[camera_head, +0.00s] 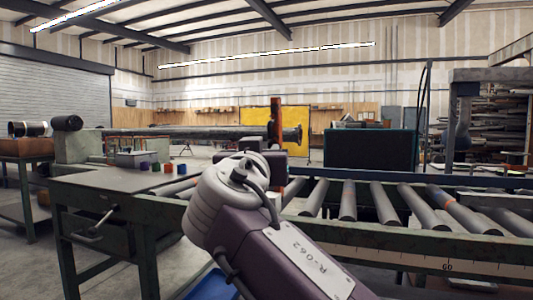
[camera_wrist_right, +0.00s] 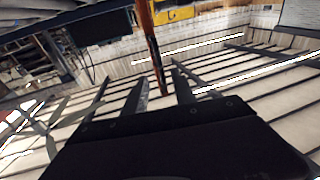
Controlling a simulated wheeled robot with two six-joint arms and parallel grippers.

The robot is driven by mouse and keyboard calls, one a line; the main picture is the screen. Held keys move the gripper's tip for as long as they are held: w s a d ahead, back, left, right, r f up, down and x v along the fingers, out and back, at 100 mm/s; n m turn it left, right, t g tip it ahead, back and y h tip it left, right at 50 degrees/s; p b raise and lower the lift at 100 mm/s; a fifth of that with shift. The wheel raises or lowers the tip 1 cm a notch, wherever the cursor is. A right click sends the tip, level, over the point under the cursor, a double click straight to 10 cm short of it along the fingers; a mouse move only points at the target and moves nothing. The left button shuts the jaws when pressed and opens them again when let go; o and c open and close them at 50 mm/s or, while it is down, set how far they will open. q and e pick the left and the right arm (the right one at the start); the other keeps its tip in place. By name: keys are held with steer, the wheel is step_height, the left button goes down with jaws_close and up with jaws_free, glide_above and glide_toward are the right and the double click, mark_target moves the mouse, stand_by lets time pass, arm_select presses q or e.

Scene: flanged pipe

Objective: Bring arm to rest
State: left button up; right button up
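My right arm rises from the bottom middle of the head view, with a purple-grey link marked R-062 and a pale ribbed wrist. My right gripper (camera_head: 266,164) is a dark block beyond that wrist, its fingers hard to make out there. In the right wrist view its two dark fingers (camera_wrist_right: 160,76) stand apart with nothing held between them. That view is upside down, with ceiling lights low in it. The flanged pipe (camera_head: 190,132) lies level beyond the gripper in the head view. My left gripper is not in view.
A roller conveyor (camera_head: 384,204) spans the right. A grey-green bench (camera_head: 110,180) at left carries several small coloured pieces. A dark green box (camera_head: 370,149) stands behind the rollers. An orange and dark upright (camera_head: 277,122) shows beyond the gripper, before a yellow panel (camera_head: 258,121).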

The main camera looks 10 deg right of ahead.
steer(key=shift+s+a+f, duration=0.1)
steer(key=shift+s+a, duration=0.15)
steer(key=shift+s, duration=0.4)
